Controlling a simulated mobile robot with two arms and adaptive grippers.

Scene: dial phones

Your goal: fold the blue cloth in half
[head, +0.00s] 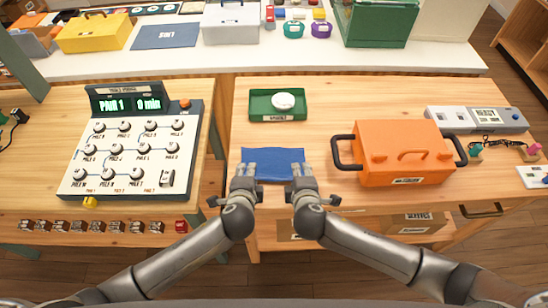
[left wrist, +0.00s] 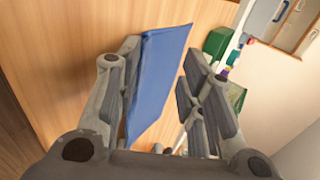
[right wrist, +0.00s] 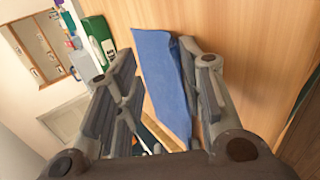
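The blue cloth (head: 273,164) lies on the right wooden table, between the green tray and the table's front edge. My left gripper (head: 244,172) is at its near left corner and my right gripper (head: 302,173) at its near right corner. In the left wrist view the fingers stand apart, with the cloth (left wrist: 158,75) in the gap, close to the left finger. In the right wrist view the fingers are also apart, with the cloth (right wrist: 163,85) in the gap, close to the right finger. The cloth's near corners are partly hidden by the grippers.
A green tray (head: 262,117) with a white round object (head: 284,101) stands behind the cloth. An orange case (head: 400,153) with black handles is close on the right. A dial panel (head: 130,150) is on the left table, across a gap. Bare wood lies around the cloth.

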